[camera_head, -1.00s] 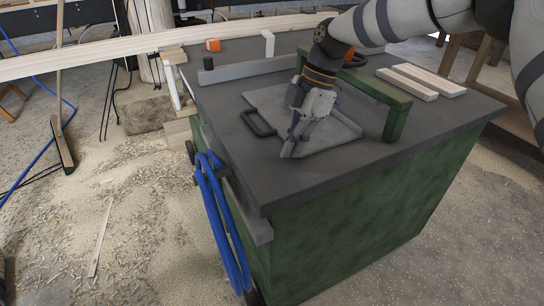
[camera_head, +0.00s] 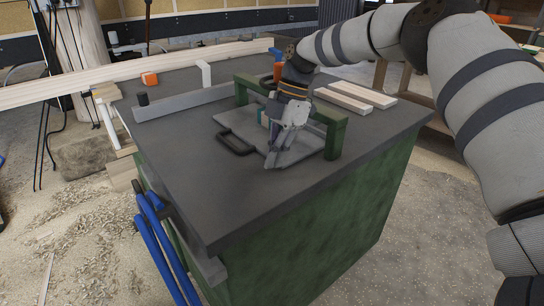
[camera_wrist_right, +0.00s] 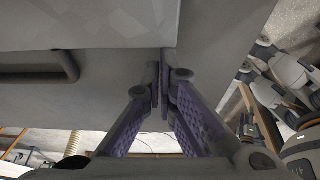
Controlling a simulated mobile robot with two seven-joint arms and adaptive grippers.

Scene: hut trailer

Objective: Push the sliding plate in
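The sliding plate (camera_head: 240,117) is a flat light grey sheet lying on the dark bench top, partly under a green frame (camera_head: 334,138). A dark handle (camera_head: 237,144) sticks out at its left edge. My right gripper (camera_head: 271,164) points down at the plate's near edge, to the right of the handle. Its two fingers (camera_wrist_right: 164,88) are together, with nothing seen between them. In the right wrist view the plate (camera_wrist_right: 90,22) and handle (camera_wrist_right: 72,66) lie beside the fingertips. Whether the fingers touch the plate I cannot tell. My left gripper is out of view.
A grey rail (camera_head: 185,103) runs along the bench top (camera_head: 190,160) behind the plate. Two pale wood strips (camera_head: 355,95) lie to the right of the frame. An orange block (camera_head: 150,79) and a white block (camera_head: 205,74) stand at the back. The bench top's front left is clear.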

